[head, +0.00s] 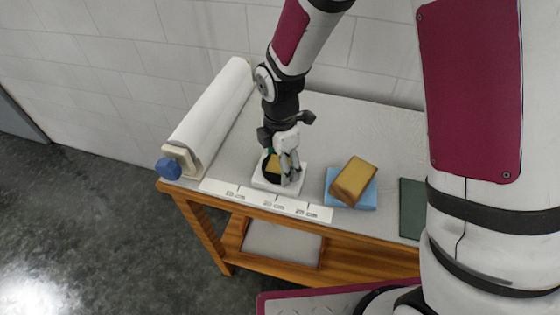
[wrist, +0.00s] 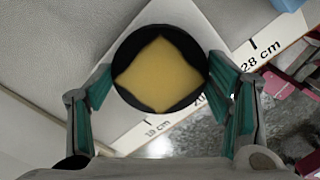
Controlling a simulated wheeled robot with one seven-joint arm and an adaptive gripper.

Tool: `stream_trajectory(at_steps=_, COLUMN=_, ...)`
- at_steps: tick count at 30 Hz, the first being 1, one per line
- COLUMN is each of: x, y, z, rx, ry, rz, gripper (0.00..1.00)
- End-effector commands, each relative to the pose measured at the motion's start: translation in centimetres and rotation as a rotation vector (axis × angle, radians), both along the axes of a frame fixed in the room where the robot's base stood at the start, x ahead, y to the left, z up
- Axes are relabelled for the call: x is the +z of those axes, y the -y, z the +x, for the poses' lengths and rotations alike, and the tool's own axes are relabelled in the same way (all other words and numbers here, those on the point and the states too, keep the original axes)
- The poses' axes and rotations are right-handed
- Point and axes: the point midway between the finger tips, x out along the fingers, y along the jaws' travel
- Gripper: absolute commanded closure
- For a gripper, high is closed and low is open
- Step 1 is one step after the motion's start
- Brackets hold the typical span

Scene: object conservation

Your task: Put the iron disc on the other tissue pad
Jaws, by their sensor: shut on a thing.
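The iron disc (wrist: 160,107) is a dark round piece with a yellow four-cornered patch on its face. It also shows dark in the head view (head: 268,175), partly hidden by my fingers. My gripper (head: 284,177) points down and is shut on the disc, with green-padded fingers on both sides of it in the wrist view. A white tissue pad (head: 262,184) lies directly below the disc. I cannot tell whether the disc touches it. To the right, a blue pad (head: 367,200) bears a yellow-brown block (head: 354,180), which sits askew on it.
A white scale strip (head: 265,200) with centimetre marks lies along the table's front edge. A large paper roll (head: 212,115) with a blue end knob (head: 168,169) lies at the left. A dark green mat (head: 412,208) lies at the right. The grey tabletop (head: 350,120) behind is clear.

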Motion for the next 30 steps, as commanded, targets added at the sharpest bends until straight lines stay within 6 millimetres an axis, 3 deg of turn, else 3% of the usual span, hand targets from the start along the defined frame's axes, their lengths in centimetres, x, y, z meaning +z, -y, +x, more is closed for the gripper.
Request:
stream_trajectory(at_steps=4, x=-0.2, y=0.0, z=0.1, rx=0.000, ry=0.002, rz=0.001, gripper=0.89)
stream_trajectory(at_steps=5, x=-0.3, y=0.0, z=0.0, rx=0.000, ry=0.000, rz=0.000, gripper=0.23)
stream_trajectory(at_steps=7, x=-0.3, y=0.0, z=0.0, rx=0.000, ry=0.000, rz=0.000, gripper=0.08)
stream_trajectory(at_steps=20, x=0.2, y=0.0, z=0.0, rx=0.000, ry=0.001, rz=0.000, gripper=0.08)
stream_trajectory(at_steps=26, x=2.7, y=0.0, z=0.2, rx=0.000, ry=0.005, rz=0.001, gripper=0.08)
stream_trajectory(at_steps=30, x=5.6, y=0.0, z=0.2, rx=-0.001, ry=0.007, rz=0.002, gripper=0.08)
